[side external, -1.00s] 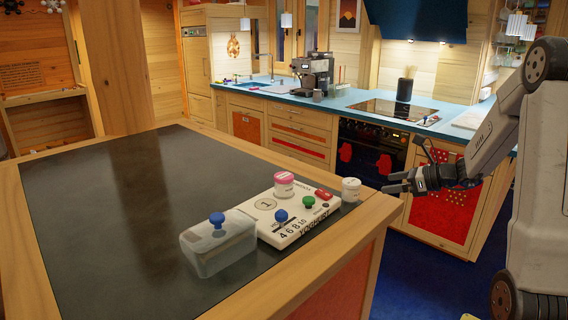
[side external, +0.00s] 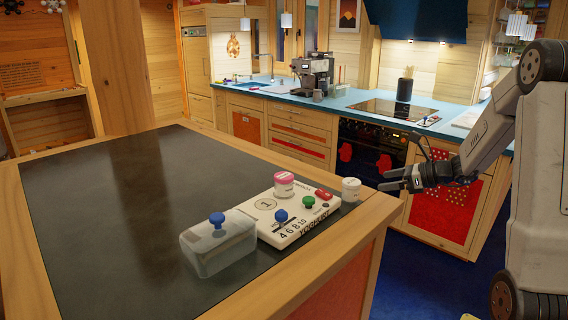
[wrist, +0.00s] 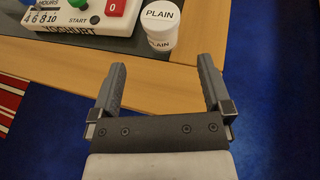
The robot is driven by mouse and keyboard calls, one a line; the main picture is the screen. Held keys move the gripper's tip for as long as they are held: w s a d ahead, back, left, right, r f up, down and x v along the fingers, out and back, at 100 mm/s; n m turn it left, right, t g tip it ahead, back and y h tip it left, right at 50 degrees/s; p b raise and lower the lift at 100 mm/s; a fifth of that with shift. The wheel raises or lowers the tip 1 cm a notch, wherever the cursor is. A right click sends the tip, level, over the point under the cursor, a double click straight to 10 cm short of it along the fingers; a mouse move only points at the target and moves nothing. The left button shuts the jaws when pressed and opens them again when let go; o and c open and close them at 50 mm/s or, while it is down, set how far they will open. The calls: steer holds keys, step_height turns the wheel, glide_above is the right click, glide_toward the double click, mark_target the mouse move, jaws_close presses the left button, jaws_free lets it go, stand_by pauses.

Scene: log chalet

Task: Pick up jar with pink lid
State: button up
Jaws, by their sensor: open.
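The jar with the pink lid (side external: 284,184) stands upright on the far part of the white yoghurt maker (side external: 300,212), on the dark table top. It does not show in the wrist view. My gripper (side external: 385,181) is open and empty, off the table's right edge and to the right of the jar, with the white-lidded jar between them. In the wrist view my gripper (wrist: 166,82) has its two fingers apart, pointing toward the table edge. The white-lidded jar marked PLAIN (wrist: 160,24) stands just beyond the fingertips; it also shows in the side view (side external: 351,189).
A clear container with a blue knob (side external: 217,245) sits left of the yoghurt maker. Blue and green knobs and a red switch (side external: 323,194) are on the maker. The table's wooden rim (side external: 375,212) lies near my gripper. The dark table top (side external: 120,210) is clear at left.

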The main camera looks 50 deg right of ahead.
mark_target(284, 182)
steer(key=w+a+n+g+y, duration=0.1)
steer(key=w, duration=0.2)
steer(key=w+r+n+y, duration=0.1)
steer(key=w+n+y, duration=0.1)
steer(key=w, duration=0.2)
steer(key=w+a+n+g+y, duration=0.1)
steer(key=w+n+y, duration=0.1)
steer(key=w, duration=0.1)
steer(key=shift+w+a+r+g, duration=0.2)
steer(key=shift+a+r+g, duration=0.1)
steer(key=shift+r, duration=0.05)
steer(key=w+a+n+g+y, duration=0.1)
steer(key=w+a+n+g, duration=0.1)
steer(key=w+a+n+g+y, duration=0.1)
steer(key=w+a+n+g, duration=0.1)
steer(key=w, duration=0.1)
steer(key=w+a+f+n+g+y, duration=0.1)
steer(key=w+a+g, duration=0.1)
steer(key=w+a, duration=0.1)
steer(key=shift+w+n+y, duration=0.1)
steer(key=shift+n+y, duration=0.3)
steer(key=shift+w+a+n+g, duration=0.3)
steer(key=shift+a+g, duration=0.1)
steer(key=shift+g, duration=0.1)
steer(key=shift+x, duration=3.9)
steer(key=shift+r, duration=0.15)
jaws_close()
steer(key=shift+r, duration=0.1)
